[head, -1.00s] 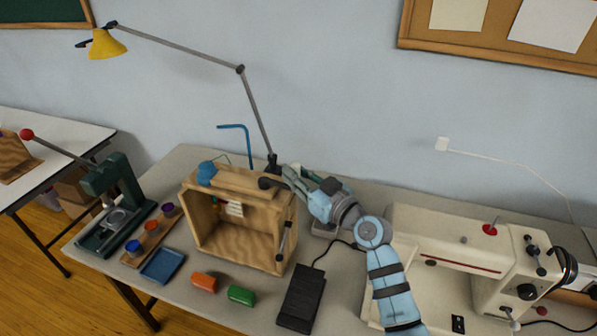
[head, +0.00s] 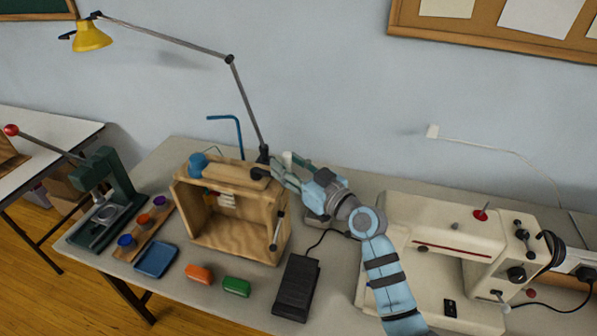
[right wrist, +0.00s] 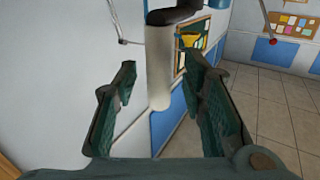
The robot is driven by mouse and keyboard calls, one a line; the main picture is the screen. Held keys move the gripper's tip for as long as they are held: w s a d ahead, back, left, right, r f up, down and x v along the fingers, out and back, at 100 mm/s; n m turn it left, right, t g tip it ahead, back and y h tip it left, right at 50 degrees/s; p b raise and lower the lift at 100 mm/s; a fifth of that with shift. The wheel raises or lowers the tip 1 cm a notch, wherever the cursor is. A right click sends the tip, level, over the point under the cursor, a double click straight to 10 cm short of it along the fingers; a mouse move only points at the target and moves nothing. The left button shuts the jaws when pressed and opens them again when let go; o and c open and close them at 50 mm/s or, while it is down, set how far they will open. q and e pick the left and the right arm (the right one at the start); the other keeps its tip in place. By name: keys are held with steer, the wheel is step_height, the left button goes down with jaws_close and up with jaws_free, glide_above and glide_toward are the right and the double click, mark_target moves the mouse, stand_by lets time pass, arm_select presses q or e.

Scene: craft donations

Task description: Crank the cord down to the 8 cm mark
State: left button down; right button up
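A wooden box (head: 236,245) with an open front stands on the table in the head view. A small pale, striped piece (head: 228,201) hangs inside near its top; I cannot read any marks, and the cord's end is not clear. My right gripper (head: 277,172) is at the box's upper right corner, beside a dark fitting. In the right wrist view a cream cylindrical handle (right wrist: 159,70) on a dark arm reaches between my right fingers (right wrist: 165,100). The fingers are open, with gaps on both sides of the handle. My left gripper is not in view.
A lamp (head: 232,61) rises behind the box. A black pedal (head: 296,287) and orange (head: 199,273) and green (head: 236,286) pieces lie in front. A sewing machine (head: 440,235) stands right, a green press (head: 103,210) and blue tray (head: 156,260) left.

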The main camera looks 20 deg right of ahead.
steer(key=v, duration=1.1)
steer(key=shift+s, duration=0.2)
